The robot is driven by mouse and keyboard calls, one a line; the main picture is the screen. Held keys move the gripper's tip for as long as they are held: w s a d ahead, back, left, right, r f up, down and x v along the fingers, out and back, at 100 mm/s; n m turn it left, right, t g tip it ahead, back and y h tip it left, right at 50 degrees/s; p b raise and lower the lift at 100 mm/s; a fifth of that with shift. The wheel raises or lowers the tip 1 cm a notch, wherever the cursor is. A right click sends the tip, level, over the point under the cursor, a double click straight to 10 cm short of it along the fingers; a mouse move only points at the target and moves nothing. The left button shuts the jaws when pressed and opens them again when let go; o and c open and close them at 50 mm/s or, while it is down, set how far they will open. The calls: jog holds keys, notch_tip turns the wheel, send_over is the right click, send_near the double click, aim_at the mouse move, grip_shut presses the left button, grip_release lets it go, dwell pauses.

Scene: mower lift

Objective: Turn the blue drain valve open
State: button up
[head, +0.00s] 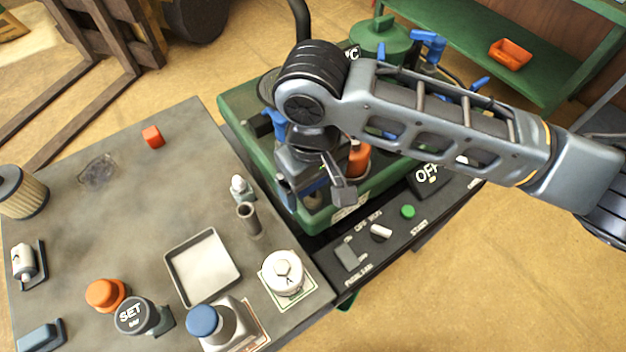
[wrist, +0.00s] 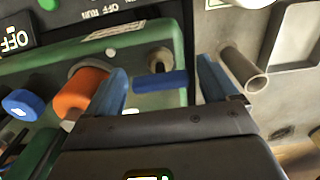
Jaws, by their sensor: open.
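In the wrist view a blue bar-shaped handle (wrist: 161,81) sits on a short brass-coloured stem (wrist: 160,59) on the green machine's side. I take it to be the drain valve; it lies roughly level across the picture. My gripper (wrist: 165,82) is open, its two blue fingers on either side of the handle. The right finger is close to the handle's end; I cannot tell whether they touch. In the head view my gripper (head: 316,192) is low at the green machine's near side (head: 238,125), and my arm hides much of that area. I cannot make out the handle there.
An orange cylinder (wrist: 80,92) and a round blue knob (wrist: 22,103) are left of the handle. An upright tube (head: 249,220) stands on the grey bench (head: 110,210) near my gripper; a control panel (head: 395,238) is to the right. The bench also holds a tray (head: 203,267).

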jog(key=shift+c, duration=0.2)
jog(key=c, duration=1)
